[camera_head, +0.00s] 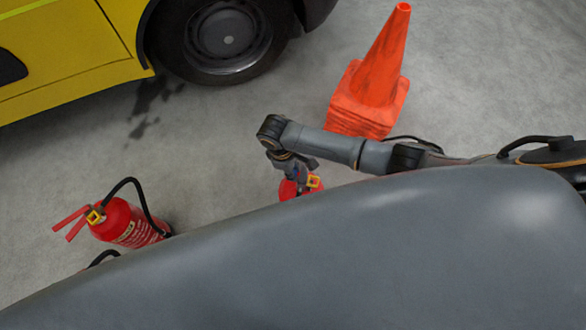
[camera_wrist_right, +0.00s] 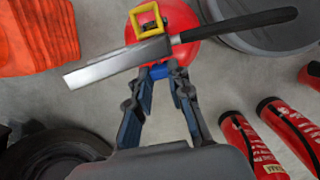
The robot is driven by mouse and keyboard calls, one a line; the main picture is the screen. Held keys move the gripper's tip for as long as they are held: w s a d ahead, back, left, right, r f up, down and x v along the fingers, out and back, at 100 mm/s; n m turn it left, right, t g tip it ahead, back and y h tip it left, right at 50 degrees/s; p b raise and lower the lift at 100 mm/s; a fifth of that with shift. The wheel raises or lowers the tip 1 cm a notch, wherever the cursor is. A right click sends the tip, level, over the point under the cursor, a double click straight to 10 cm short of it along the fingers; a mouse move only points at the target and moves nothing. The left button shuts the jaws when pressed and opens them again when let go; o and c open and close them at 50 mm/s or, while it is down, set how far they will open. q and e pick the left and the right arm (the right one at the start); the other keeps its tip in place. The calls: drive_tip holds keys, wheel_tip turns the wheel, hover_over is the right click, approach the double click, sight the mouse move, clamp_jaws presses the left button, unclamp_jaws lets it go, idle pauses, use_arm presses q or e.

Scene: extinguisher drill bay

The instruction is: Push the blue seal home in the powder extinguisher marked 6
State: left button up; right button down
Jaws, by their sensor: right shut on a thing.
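My right gripper (camera_head: 299,184) reaches down over a red extinguisher (camera_head: 288,189), mostly hidden behind a grey surface in the head view. In the right wrist view the gripper's fingertips (camera_wrist_right: 164,74) are shut on a small blue piece (camera_wrist_right: 160,71), which looks like the blue seal. It is at the near side of the red extinguisher top (camera_wrist_right: 183,18), below the metal lever (camera_wrist_right: 118,61) and the yellow pin part (camera_wrist_right: 147,20). I cannot tell how deep the seal sits, and I cannot read a 6. My left gripper is not in view.
Another red extinguisher (camera_head: 127,224) with a black hose stands at the left. More red cylinders (camera_wrist_right: 288,130) show at the right of the wrist view. An orange cone (camera_head: 374,80) stands behind my right arm. A yellow vehicle (camera_head: 75,50) is at the back left.

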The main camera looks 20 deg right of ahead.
idle(0.3)
drive_tip(key=c, duration=1.1)
unclamp_jaws()
drive_tip(key=shift+c, duration=0.2)
